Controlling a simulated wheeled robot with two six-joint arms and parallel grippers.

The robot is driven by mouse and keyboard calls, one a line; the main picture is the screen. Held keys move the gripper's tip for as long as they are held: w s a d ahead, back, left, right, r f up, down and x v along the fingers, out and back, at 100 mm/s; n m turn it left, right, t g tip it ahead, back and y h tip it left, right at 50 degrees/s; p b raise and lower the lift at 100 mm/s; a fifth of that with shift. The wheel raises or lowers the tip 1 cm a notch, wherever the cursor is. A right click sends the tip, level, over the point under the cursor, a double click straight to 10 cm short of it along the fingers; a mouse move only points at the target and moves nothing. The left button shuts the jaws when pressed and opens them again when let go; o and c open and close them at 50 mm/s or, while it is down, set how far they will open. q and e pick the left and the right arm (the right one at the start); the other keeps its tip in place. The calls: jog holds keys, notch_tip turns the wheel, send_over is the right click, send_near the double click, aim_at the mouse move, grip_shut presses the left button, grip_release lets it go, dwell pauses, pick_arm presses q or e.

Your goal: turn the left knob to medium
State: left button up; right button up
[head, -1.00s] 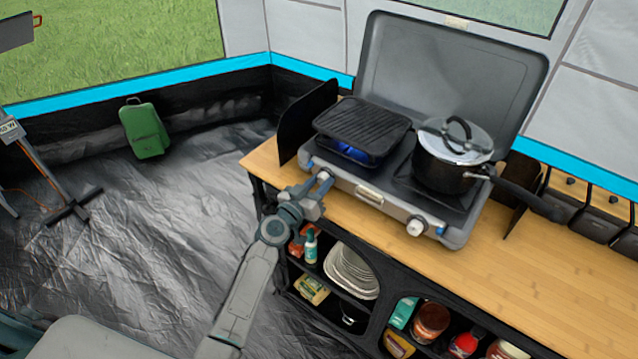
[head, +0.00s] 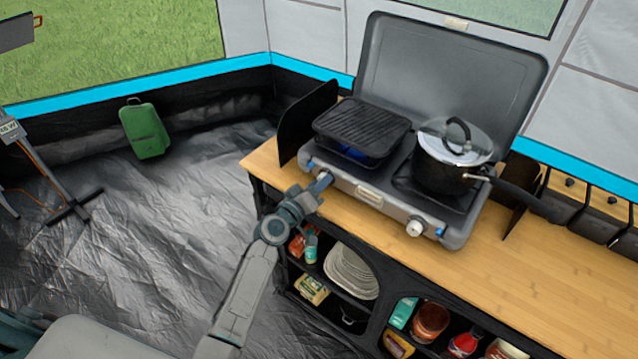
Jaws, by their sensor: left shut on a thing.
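The grey two-burner stove (head: 385,205) stands on the wooden counter with its lid raised. My left gripper (head: 321,183) is at the front left of the stove, shut on the left knob (head: 326,176), which it mostly hides. The knob's pointer cannot be read. A blue flame (head: 353,152) shows under the black grill plate (head: 362,127) on the left burner. The white right knob (head: 415,227) is in plain view at the front right, with nothing touching it. My right gripper is not in view.
A black pot (head: 450,168) with a glass lid sits on the right burner, its handle pointing right. Shelves under the counter hold plates (head: 351,271) and jars. The counter (head: 545,275) is clear at right. A green case (head: 145,130) stands on the floor.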

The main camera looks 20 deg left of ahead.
pick_arm(q)
jog(key=shift+n, duration=0.8)
jog(key=o, duration=1)
jog(key=shift+b+v, duration=0.85)
jog(key=shift+v, duration=4.6)
jog(key=shift+w+a, duration=0.1)
